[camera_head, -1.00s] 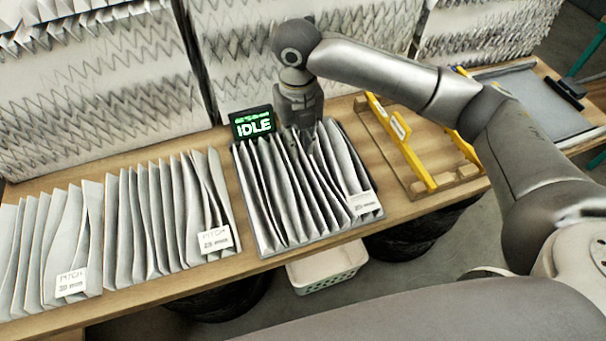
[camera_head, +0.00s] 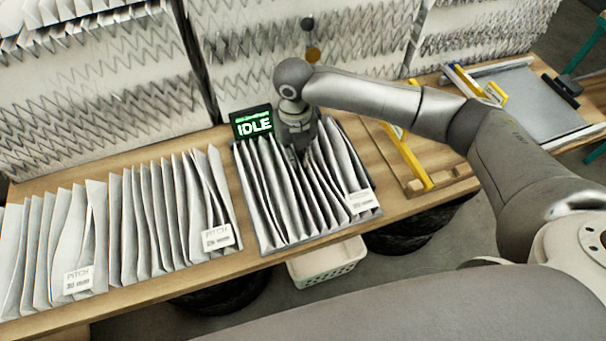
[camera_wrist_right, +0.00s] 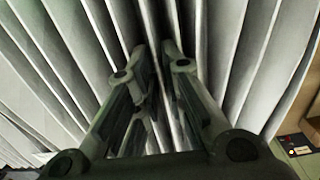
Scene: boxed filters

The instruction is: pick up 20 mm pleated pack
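Three pleated packs stand on the wooden bench in the head view: one at the left (camera_head: 38,250), one in the middle (camera_head: 150,220) and one at the right (camera_head: 262,195). Each has a small white label at its front; the millimetre figures are too small to read surely. The right-hand pack sits in a dark tray. My right gripper (camera_head: 298,160) points down into the back middle of this pack. In the right wrist view my right gripper (camera_wrist_right: 156,52) has its fingers apart among the white pleats (camera_wrist_right: 225,50); firm contact cannot be told. My left gripper is not in view.
A screen reading IDLE (camera_head: 253,122) stands close behind the right-hand pack. A wooden fixture with a yellow bar (camera_head: 408,160) lies to the right, with a grey flat plate (camera_head: 520,100) beyond. A white basket (camera_head: 327,262) is below the bench edge.

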